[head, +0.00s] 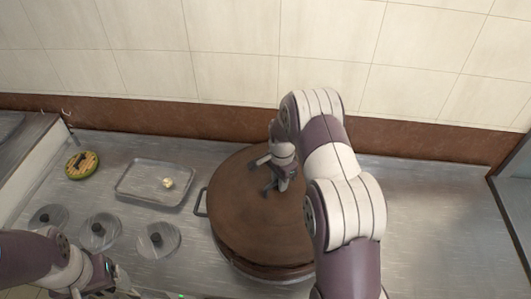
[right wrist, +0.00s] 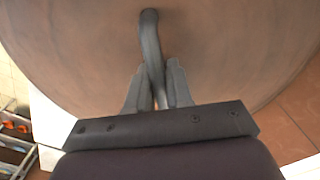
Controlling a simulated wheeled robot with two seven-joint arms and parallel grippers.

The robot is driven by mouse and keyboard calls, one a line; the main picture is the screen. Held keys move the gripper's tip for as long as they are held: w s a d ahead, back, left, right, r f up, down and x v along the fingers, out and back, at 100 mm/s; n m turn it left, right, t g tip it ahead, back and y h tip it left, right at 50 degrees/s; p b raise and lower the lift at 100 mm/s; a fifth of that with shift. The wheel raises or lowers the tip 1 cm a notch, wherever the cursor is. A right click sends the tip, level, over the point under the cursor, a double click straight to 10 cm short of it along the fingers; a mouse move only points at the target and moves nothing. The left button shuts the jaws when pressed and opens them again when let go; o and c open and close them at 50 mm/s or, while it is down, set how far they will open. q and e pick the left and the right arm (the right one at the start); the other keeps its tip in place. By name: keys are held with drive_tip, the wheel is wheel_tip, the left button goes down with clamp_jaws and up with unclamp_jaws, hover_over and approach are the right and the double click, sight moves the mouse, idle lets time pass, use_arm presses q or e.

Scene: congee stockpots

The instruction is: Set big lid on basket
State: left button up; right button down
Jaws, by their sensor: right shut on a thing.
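The big lid (head: 238,218) is a wide brown disc in the middle of the head view. It lies over a round vessel (head: 262,273), which may be the basket; only part of its lower rim and a side handle (head: 201,203) show. I cannot tell whether the lid rests fully on it. My right gripper (head: 269,178) is over the lid. In the right wrist view its fingers (right wrist: 159,88) are shut on the lid's dark curved handle (right wrist: 150,40). My left gripper (head: 112,275) is low at the left, away from the lid; its jaws are unclear.
A metal tray (head: 128,191) with a small pale item (head: 167,183) lies left of the lid. Several clear lids with black knobs (head: 156,239) sit in front of it. A yellow-green round object (head: 82,165) is at the back left. The counter at right (head: 430,215) is clear.

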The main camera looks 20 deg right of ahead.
drive_tip(key=shift+w+d+r, duration=0.1)
drive_tip(key=shift+w+r, duration=0.1)
drive_tip(key=shift+w, duration=0.1)
drive_tip(key=shift+s+f+b, duration=0.2)
drive_tip(key=shift+f+b, duration=0.5)
drive_tip(key=shift+f, duration=0.05)
wheel_tip(320, 180, down, 4)
drive_tip(key=b, duration=0.2)
drive_tip(key=shift+w+b, duration=0.1)
drive_tip(key=shift+b, duration=0.25)
drive_tip(key=shift+f+b, duration=0.35)
drive_tip(key=shift+f, duration=0.25)
idle(0.3)
drive_tip(key=c, duration=1.3)
unclamp_jaws()
